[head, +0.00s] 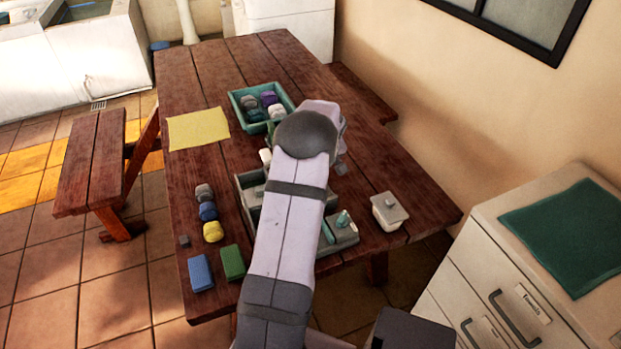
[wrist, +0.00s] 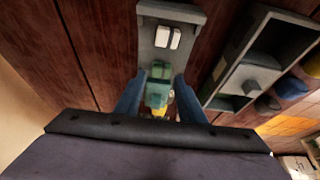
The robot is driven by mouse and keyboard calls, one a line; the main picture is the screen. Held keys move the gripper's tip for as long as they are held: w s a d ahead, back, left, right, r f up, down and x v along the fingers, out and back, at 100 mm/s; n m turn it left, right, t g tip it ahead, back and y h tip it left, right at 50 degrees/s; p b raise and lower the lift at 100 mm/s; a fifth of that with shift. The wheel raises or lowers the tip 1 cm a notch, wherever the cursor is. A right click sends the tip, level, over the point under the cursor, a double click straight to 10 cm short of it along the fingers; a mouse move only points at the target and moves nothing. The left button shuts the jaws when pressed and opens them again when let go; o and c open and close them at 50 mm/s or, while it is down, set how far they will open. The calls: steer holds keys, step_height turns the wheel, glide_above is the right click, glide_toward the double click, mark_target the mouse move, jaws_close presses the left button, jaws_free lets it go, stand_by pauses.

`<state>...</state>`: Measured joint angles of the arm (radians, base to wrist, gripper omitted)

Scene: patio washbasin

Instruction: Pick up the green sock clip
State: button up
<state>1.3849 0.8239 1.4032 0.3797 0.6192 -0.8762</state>
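In the wrist view a green clip (wrist: 159,72) sits at the end of a narrow grey holder (wrist: 146,38), between the two blue-grey fingers of my gripper (wrist: 157,97). A gap shows on both sides of the clip, so the gripper looks open around it, not clamped. A small yellow thing (wrist: 158,112) shows just below the clip, partly hidden. Two white pieces (wrist: 168,38) sit farther along the holder. In the head view my arm hides the fingers and the clip.
A grey compartment tray (head: 246,190) stands left of my arm. A teal crate (head: 236,103) of rolled socks is behind. Rolled socks (head: 207,211), a blue block (head: 200,273) and a green block (head: 232,262) lie left. A lidded white box (head: 389,211) stands right. The wall is at right.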

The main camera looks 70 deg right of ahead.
steer(key=shift+p+x, duration=0.5)
steer(key=shift+x, duration=1.3)
steer(key=shift+c, duration=0.6)
steer(key=c, duration=0.7)
